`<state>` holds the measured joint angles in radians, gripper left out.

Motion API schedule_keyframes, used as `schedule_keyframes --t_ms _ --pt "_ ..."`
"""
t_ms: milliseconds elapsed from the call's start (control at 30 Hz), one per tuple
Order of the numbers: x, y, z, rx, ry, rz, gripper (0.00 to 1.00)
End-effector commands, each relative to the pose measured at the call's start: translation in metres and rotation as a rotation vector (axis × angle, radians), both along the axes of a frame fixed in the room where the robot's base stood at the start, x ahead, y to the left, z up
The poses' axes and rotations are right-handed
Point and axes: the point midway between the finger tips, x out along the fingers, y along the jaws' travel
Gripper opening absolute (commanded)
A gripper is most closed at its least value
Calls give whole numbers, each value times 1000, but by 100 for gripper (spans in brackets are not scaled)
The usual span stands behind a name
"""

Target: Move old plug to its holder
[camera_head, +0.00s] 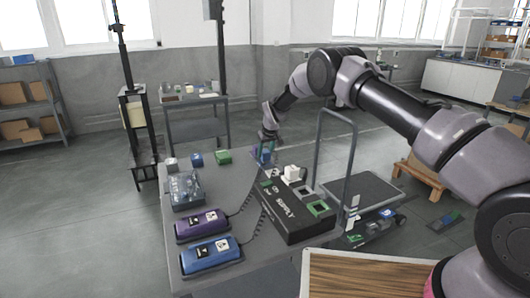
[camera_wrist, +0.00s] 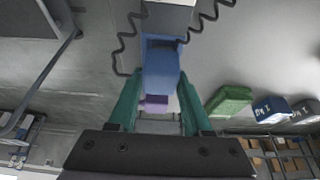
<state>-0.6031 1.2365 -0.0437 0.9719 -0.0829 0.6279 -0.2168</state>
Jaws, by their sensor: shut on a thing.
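My gripper (camera_head: 265,152) is over the far end of the grey table, close to the back of the black supply box (camera_head: 290,214). In the wrist view its two green fingers (camera_wrist: 160,88) are closed on the sides of a blue plug-like piece (camera_wrist: 161,66). A small purple part (camera_wrist: 154,103) shows below that piece between the fingers. Three small blocks stand along the table's far left edge: grey (camera_head: 171,165), blue (camera_head: 196,160) and green (camera_head: 222,157). They also show at right in the wrist view. I cannot tell which is the plug's holder.
A purple device (camera_head: 202,225) and a blue device (camera_head: 210,254) with coiled cords lie on the table's near left. A clear bin (camera_head: 186,190) stands behind them. A white plug (camera_head: 292,173) sits on the supply box. A cart (camera_head: 360,187) stands at right.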

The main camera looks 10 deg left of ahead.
Motion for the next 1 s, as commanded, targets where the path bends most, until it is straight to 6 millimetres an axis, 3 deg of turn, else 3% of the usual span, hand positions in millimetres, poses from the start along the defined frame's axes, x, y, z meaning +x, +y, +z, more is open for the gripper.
schedule_keyframes --t_ms 967,1000 --pt "0 0 -12 0 0 0 0" --pt "0 0 -12 1 -1 0 53"
